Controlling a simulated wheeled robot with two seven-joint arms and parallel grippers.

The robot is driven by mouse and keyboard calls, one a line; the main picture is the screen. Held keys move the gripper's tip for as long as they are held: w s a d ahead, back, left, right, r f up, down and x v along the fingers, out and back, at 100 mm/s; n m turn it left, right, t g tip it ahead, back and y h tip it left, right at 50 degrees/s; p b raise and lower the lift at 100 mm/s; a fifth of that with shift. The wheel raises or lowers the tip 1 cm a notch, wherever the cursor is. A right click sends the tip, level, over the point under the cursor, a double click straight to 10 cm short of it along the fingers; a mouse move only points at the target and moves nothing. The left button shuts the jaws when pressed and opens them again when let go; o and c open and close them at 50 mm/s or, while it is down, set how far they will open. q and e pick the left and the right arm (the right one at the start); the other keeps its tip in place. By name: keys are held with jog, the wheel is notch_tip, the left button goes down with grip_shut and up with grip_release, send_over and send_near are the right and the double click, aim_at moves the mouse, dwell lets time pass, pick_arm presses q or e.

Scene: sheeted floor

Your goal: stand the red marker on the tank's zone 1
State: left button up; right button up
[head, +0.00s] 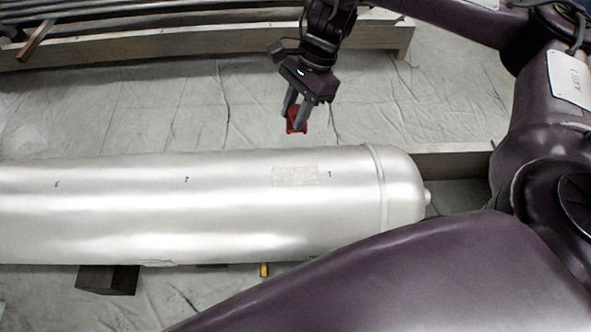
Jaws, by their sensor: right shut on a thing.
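A long silver tank (230,215) lies on its side across the head view. Small dark number marks run along its top; the mark by its right end (330,173) looks like a 1, beside a pale rectangular patch (296,176). My right gripper (296,117) points down beyond the tank's far side, above and behind the patch in the picture. It is shut on the red marker (296,126), a small red piece between the fingertips, partly hidden by them. The marker appears apart from the tank. My left gripper is not in view.
Wooden beams (200,42) with metal pipes lie at the back. Another beam (452,160) shows behind the tank's right end. A dark block (108,279) and a small yellow object (264,270) are at the tank's near side. Sheeted floor between tank and back beams is clear.

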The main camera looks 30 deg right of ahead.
jog(key=shift+f, duration=0.3)
notch_tip(320, 180, down, 4)
jog(key=shift+s+r+b, duration=0.1)
jog(key=shift+s+b, duration=0.05)
jog(key=shift+b, duration=0.9)
notch_tip(320, 180, down, 11)
jog(key=b, duration=0.3)
jog(key=shift+b, duration=0.35)
notch_tip(320, 180, down, 5)
jog(key=shift+r+b, duration=0.2)
jog(key=shift+b, duration=0.4)
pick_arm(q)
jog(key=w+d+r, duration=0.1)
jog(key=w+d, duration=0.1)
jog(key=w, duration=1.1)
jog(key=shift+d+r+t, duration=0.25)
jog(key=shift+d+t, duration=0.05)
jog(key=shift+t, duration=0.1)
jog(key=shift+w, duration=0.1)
pick_arm(e)
jog(key=o, duration=0.9)
jog(key=shift+c, duration=0.2)
jog(key=shift+o, duration=0.8)
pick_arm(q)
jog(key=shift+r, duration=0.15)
pick_arm(e)
jog(key=shift+r, duration=0.1)
